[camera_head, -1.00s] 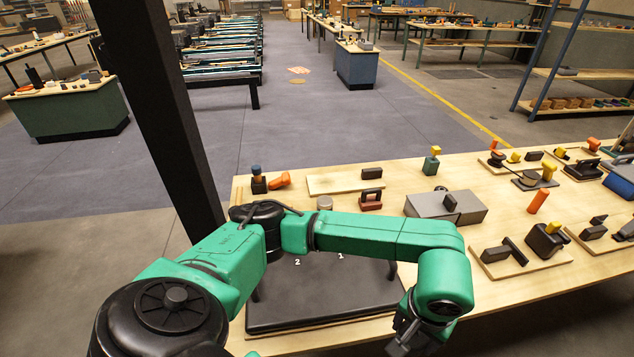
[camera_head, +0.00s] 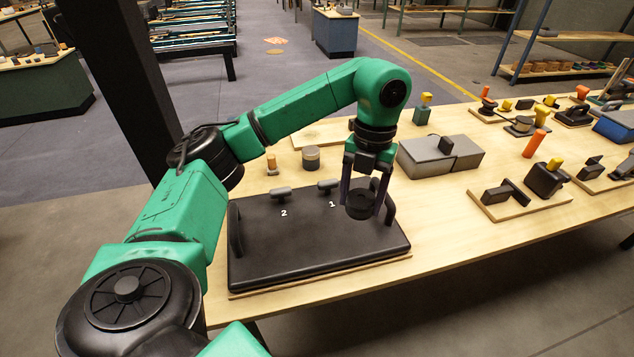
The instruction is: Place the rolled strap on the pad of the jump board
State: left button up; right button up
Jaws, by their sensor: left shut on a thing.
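The jump board is a black padded board with a dark handle at each side, on a thin wooden base. Its pad (camera_head: 290,245) bears white marks 1 and 2, with a small grey peg near each. My left gripper (camera_head: 360,198) points down over the right part of the pad, its fingers shut on a dark round roll, the rolled strap (camera_head: 359,206). The roll hides part of the pad near the right handle. I cannot tell for sure whether it touches the pad. My right gripper is not in view.
Behind the board stand a short grey cylinder (camera_head: 311,158) and a small orange-topped piece (camera_head: 271,164). A grey box (camera_head: 440,155) is right of my left gripper. Small tools on wooden plates (camera_head: 520,205) fill the table's right side. The table's front strip right of the board is clear.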

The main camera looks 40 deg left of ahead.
pick_arm(q)
jog(key=s+a+r+n+t+b, duration=0.1)
jog(key=a+r+n, duration=0.25)
jog(key=n, duration=0.75)
jog(key=a+r+n+t, duration=0.1)
jog(key=a+r+n, duration=0.25)
jog(key=n, duration=0.65)
jog(key=b, duration=0.9)
send_over(331, 234)
notch_tip(331, 234, down, 12)
jog(key=shift+n+h, duration=0.3)
jog(key=shift+h, duration=0.1)
jog(key=f, duration=0.7)
jog(key=shift+s+a, duration=0.2)
jog(key=shift+f, duration=0.25)
